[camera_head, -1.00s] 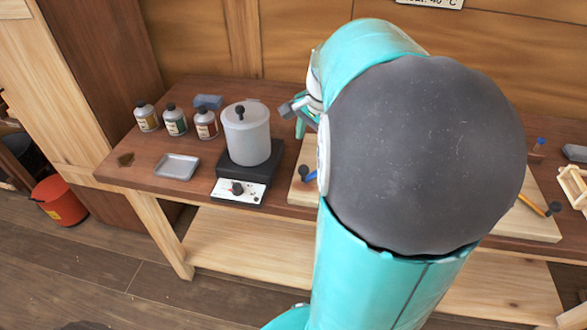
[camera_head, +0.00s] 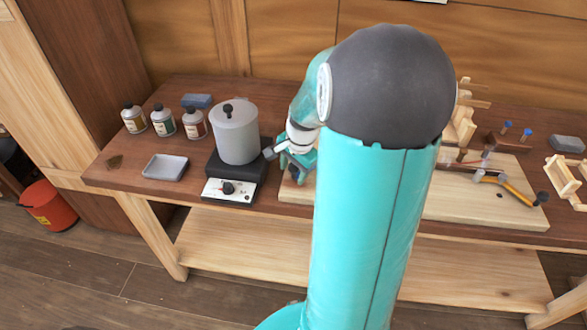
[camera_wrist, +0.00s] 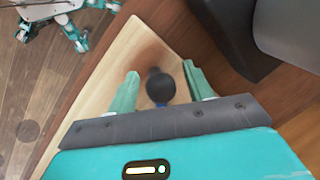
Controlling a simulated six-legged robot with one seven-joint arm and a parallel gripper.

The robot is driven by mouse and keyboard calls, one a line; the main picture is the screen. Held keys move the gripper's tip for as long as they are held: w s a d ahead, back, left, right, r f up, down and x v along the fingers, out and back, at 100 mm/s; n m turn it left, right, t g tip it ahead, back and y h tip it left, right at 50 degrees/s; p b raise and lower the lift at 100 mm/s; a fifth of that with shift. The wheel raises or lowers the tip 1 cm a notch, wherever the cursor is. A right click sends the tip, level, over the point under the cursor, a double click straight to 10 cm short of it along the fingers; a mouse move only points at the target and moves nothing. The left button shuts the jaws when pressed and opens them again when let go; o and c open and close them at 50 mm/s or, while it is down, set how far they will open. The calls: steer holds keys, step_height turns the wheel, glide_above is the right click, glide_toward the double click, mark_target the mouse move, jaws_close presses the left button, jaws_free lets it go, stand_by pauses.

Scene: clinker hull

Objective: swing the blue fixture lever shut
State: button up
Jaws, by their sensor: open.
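The blue fixture lever (camera_wrist: 161,105) shows in the wrist view as a dark round knob with a bit of blue arm below it. The knob sits between the two teal fingers of my gripper (camera_wrist: 160,78), which are open, with a gap visible on each side. Most of the lever's arm is hidden behind the gripper body. In the head view my gripper (camera_head: 292,163) is low over the left end of the wooden fixture board (camera_head: 470,206), and I cannot make out the lever clearly there.
A hotplate (camera_head: 228,190) with a white pot (camera_head: 236,135) stands just left of my gripper. Several bottles (camera_head: 164,121) and a grey tray (camera_head: 165,167) are further left. An orange lever (camera_head: 517,192) lies at the board's right. A wooden frame (camera_head: 566,180) stands at far right.

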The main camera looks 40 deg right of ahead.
jaws_close()
steer(key=shift+s, duration=0.15)
steer(key=shift+s+d+n, duration=0.15)
steer(key=shift+s+n, duration=1.15)
steer(key=shift+n, duration=0.1)
steer(key=s+d+n, duration=0.1)
steer(key=s+n, duration=0.1)
steer(key=n, duration=0.1)
steer(key=s+d+n+y, duration=0.1)
steer(key=s+d+n, duration=0.1)
steer(key=n, duration=0.1)
steer(key=s+d+n+g, duration=0.1)
steer(key=s+d+n, duration=0.1)
steer(key=s+n, duration=0.1)
steer(key=shift+y, duration=0.4)
steer(key=shift+s+d+r+n+g, duration=0.1)
steer(key=shift+s+d+n+g, duration=0.2)
steer(key=shift+d+n, duration=0.65)
steer(key=shift+s+d+n+g, duration=0.1)
steer(key=shift+s+d+n, duration=0.25)
steer(key=shift+d+n, duration=0.55)
